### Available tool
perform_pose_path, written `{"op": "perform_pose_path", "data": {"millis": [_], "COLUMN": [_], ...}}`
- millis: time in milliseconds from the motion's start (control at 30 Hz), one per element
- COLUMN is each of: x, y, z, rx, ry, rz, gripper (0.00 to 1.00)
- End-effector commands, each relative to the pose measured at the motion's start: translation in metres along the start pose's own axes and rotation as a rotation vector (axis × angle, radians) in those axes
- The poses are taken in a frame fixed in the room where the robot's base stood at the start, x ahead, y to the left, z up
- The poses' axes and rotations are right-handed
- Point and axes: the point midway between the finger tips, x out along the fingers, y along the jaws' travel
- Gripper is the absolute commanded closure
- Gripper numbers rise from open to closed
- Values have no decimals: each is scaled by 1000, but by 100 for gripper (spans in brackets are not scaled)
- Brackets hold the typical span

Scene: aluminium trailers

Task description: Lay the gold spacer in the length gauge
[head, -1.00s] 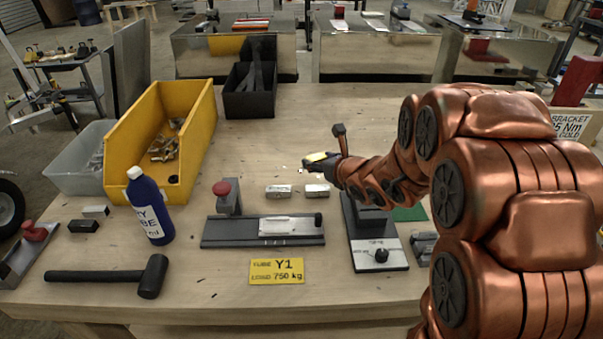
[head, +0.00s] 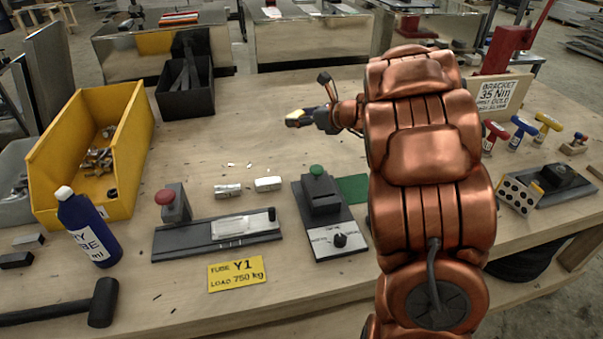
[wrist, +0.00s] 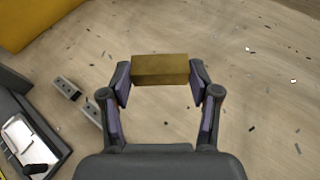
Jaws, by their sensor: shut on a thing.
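My gripper (head: 308,119) is shut on the gold spacer (wrist: 160,69), a plain rectangular block held crosswise between the fingertips in the wrist view. In the head view the spacer (head: 297,117) shows small at the fingertips, above the bare back-middle of the bench. What I take for the length gauge (head: 186,241) is the long dark base with a red knob, a pale plate and a small black post, on the front half of the bench. Part of it also shows at the lower left of the wrist view (wrist: 52,134). The spacer is well apart from it.
Two silver blocks (head: 228,190) (head: 267,184) lie behind the gauge. A green-knobbed device (head: 323,205) stands right of it, a yellow load sign (head: 237,274) in front. A blue bottle (head: 88,228) and yellow bin (head: 125,160) stand left. The bench's back middle is mostly clear.

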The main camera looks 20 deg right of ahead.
Motion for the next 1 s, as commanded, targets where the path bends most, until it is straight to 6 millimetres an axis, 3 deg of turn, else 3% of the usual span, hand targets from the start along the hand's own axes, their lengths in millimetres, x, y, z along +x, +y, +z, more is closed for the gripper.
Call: {"op": "perform_pose_path", "data": {"millis": [33, 233, 500, 633, 1000], "x": [-8, -38, -68, -69, -49], "y": [-11, -36, -49, -50, -50], "z": [-8, -35, -67, -78, -125], "rx": [-2, -29, -51, -53, -55], "ry": [1, 0, -2, -2, 0], "rz": [9, 71, 129, 138, 137], "gripper": [68, 68, 68, 68, 68]}}
